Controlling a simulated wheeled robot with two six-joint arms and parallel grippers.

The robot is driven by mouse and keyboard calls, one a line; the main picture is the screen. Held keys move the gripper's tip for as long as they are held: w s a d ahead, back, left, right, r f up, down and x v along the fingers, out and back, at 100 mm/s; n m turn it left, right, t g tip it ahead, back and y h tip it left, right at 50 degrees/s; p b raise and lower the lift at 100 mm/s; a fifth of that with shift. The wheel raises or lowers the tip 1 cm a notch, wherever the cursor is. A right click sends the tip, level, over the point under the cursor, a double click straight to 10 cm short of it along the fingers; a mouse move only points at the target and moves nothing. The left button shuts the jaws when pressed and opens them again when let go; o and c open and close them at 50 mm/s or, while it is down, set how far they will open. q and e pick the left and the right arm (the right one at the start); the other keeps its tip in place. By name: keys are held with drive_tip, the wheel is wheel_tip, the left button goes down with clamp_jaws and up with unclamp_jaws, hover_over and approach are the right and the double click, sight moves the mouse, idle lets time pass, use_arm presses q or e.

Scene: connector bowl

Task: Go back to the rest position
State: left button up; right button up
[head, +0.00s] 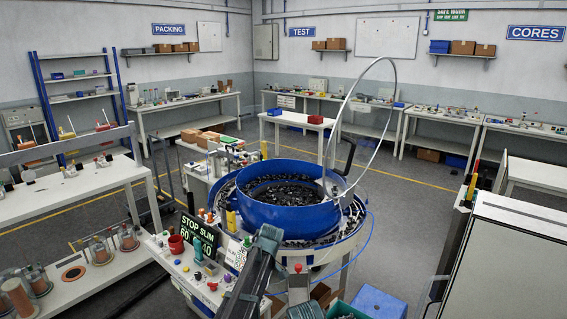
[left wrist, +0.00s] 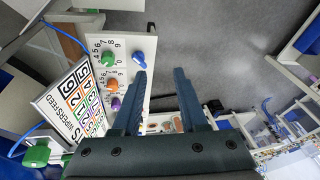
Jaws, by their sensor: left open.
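My left gripper (left wrist: 161,75) is open in the left wrist view, its two dark fingers apart with nothing between them. It hangs beside a white control panel (left wrist: 143,48) with green, orange and purple knobs, over grey floor. In the head view my left arm comes up from the bottom centre, in front of the feeder; its fingers are hard to make out there. The big blue bowl (head: 285,214) holds many small dark connectors (head: 285,190). My right gripper is in neither view.
A teal bin (head: 345,309) and blue box (head: 380,302) are low in front. A grey-white cabinet (head: 520,265) stands at right. Open floor (head: 410,205) lies right of the bowl.

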use_arm(q)
drive_tip(key=s+d+f+m+h, duration=0.1)
drive_tip(key=s+d+m, duration=0.1)
drive_tip(key=s+m, duration=0.6)
drive_tip(key=s+d+f+m+h+b, duration=0.1)
drive_tip(key=s+d+m, duration=0.2)
drive_tip(key=s+m, duration=0.5)
drive_tip(key=s, duration=1.1)
drive_tip(key=shift+d+f+m+b, duration=0.3)
drive_tip(key=shift+f, duration=0.1)
